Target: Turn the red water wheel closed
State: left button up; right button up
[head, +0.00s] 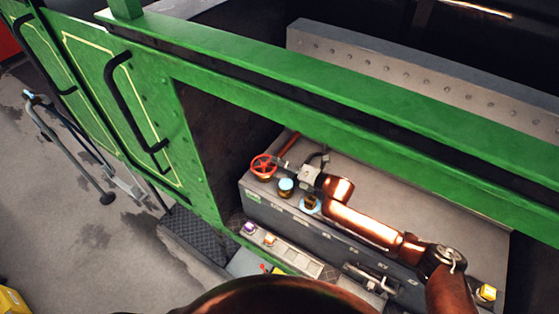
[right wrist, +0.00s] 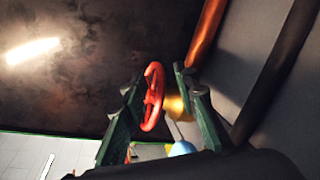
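The red water wheel (head: 264,166) is a small spoked handwheel at the left end of the grey ledge inside the green tram side. My right arm reaches it from the right, with the right gripper (head: 284,168) close beside it. In the right wrist view, the red wheel (right wrist: 152,97) shows nearly edge-on between the two dark green fingers of my right gripper (right wrist: 158,78). The fingers are apart. The wheel is nearer the left finger, with a clear gap to the right finger; contact with the left finger cannot be told. My left gripper is not in view.
A copper pipe (head: 289,147) rises behind the wheel. The green side beam (head: 330,125) runs above my right arm. A switch panel (head: 285,252) lies below. A black handrail (head: 131,100) is at left.

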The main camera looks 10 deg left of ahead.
jog(key=shift+w+a+f, duration=0.1)
jog(key=shift+w+a, duration=0.05)
jog(key=shift+a, duration=0.15)
jog(key=shift+c, duration=0.5)
grip_shut()
